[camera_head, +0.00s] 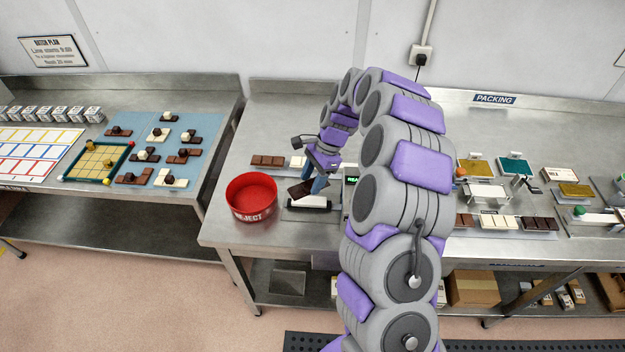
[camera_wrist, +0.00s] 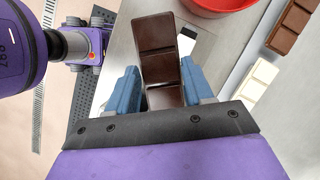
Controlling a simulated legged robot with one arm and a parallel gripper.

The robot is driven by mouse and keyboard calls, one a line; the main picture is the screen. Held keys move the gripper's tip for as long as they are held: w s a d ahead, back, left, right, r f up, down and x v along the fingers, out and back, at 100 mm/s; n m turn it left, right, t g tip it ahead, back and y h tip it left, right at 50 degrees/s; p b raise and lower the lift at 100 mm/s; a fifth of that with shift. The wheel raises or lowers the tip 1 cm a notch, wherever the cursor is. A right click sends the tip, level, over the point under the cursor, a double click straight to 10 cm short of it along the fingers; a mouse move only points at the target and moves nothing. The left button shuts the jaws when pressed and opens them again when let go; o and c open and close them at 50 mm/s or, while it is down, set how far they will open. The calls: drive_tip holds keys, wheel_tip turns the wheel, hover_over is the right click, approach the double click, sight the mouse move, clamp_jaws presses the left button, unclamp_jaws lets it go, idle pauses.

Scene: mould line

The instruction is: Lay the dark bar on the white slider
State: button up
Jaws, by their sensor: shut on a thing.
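My gripper (camera_head: 314,186) is shut on the dark bar (camera_head: 300,189) and holds it tilted at the near edge of the middle bench. In the wrist view the dark bar (camera_wrist: 155,40) stands out beyond the blue fingers, which grip its lower end from both sides. The white slider (camera_head: 309,202) lies just below the bar, on a dark-edged base. The bar appears above it; whether they touch I cannot tell. In the wrist view the bar and fingers hide most of the pale surface behind them.
A red reject bowl (camera_head: 252,198) stands close left of the slider. A brown bar (camera_head: 268,160) and a white bar (camera_head: 298,162) lie behind it. A small green-lit display (camera_head: 352,180) is close right, partly behind my arm. More bars (camera_head: 500,222) lie further right.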

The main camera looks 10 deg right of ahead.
sight(313, 179)
drive_tip(key=shift+w+d+m+t, duration=0.2)
drive_tip(key=shift+m+t, duration=0.2)
drive_tip(key=shift+m, duration=0.7)
drive_tip(key=shift+w+f+m+t, duration=0.2)
drive_tip(key=shift+f+m+t, duration=0.15)
drive_tip(key=shift+m, duration=0.45)
drive_tip(key=f+m, duration=0.1)
drive_tip(key=w+m+t, duration=0.1)
drive_tip(key=shift+d+f+m, duration=0.1)
drive_tip(key=shift+f+m, duration=0.3)
wheel_tip(313, 179, down, 4)
drive_tip(key=b, duration=0.3)
drive_tip(key=shift+f, duration=1.1)
drive_tip(key=shift+s+r+p, duration=0.1)
drive_tip(key=shift+p, duration=0.5)
drive_tip(key=shift+f+p, duration=0.25)
drive_tip(key=shift+p, duration=0.75)
